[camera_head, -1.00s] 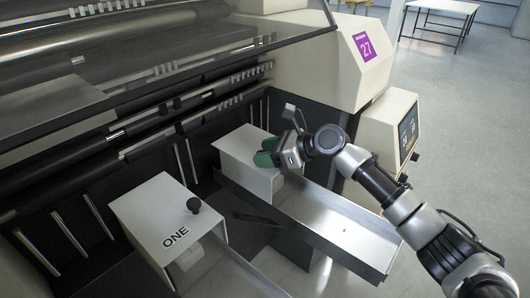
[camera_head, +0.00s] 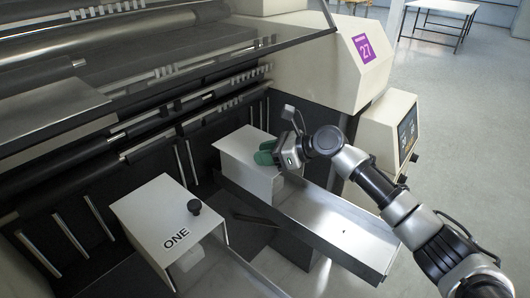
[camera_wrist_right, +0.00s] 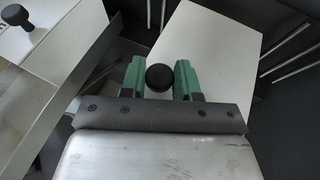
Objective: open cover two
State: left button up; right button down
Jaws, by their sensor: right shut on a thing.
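The right-hand white cover (camera_head: 246,152) sits closed over the inner end of a metal chute; its label is not visible, hidden by my gripper or absent. My right gripper (camera_head: 266,153) is at the cover's top with its green fingers. In the right wrist view the white cover (camera_wrist_right: 215,50) lies beneath the fingers, and its round black knob (camera_wrist_right: 160,77) is between the two green fingers of my right gripper (camera_wrist_right: 160,80), which are shut on it. The cover marked ONE (camera_head: 160,215) stands closed to the left, with its own black knob (camera_head: 194,207). My left gripper is not in view.
The metal chute (camera_head: 335,228) runs from the right cover toward the lower right. Machine rollers and a clear guard (camera_head: 200,60) are above and behind. Open floor lies beyond.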

jog(key=w+d+r+p, duration=0.1)
jog(key=p, duration=0.1)
jog(key=w+d+r+m+y+p, duration=0.1)
jog(key=p, duration=0.1)
jog(key=shift+r+m+p, duration=0.3)
jog(key=shift+p, duration=0.05)
jog(key=w+d+m+y, duration=0.1)
jog(key=w+d+r+m+y, duration=0.1)
jog(key=w+d, duration=0.1)
jog(key=shift+w+d+r+g, duration=0.1)
jog(key=shift+w+g, duration=0.05)
jog(key=shift+g, duration=0.25)
jog(key=shift+w+d+r+m+y+b, duration=0.3)
jog(key=shift+w+d+m+y+b, duration=0.15)
jog(key=shift+w+d+m, duration=0.2)
jog(key=c, duration=0.9)
grip_release()
jog(key=shift+o, duration=0.2)
jog(key=shift+f, duration=0.1)
jog(key=shift+d, duration=0.15)
jog(key=b+v, duration=0.1)
jog(key=v, duration=0.9)
jog(key=shift+d, duration=0.3)
